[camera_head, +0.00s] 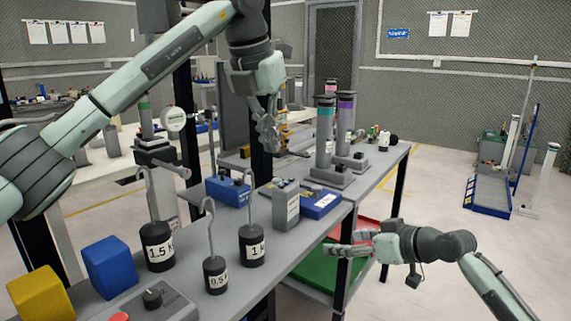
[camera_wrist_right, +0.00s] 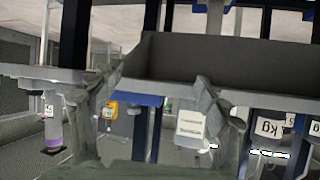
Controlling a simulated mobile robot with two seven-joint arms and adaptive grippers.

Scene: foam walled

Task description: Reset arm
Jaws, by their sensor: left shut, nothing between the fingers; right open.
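My left gripper (camera_head: 268,137) hangs in the upper middle of the head view, its fingers pointing down above the grey bench. It is shut and holds nothing. My right gripper (camera_head: 338,244) is at the lower right, beyond the bench's edge, its fingers pointing left. It is open and empty. In the right wrist view, which appears upside down, its two fingers (camera_wrist_right: 158,112) stand wide apart. My left arm crosses the upper left of the head view; my right arm comes in from the lower right.
The bench (camera_head: 310,225) carries hooked weights marked 1.5 (camera_head: 157,246), 0.5 (camera_head: 215,275) and 1 (camera_head: 251,245). A blue block (camera_head: 109,266) and a yellow block (camera_head: 40,294) lie at the front left. Column devices (camera_head: 325,140) stand farther back. Open floor (camera_head: 420,215) lies right.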

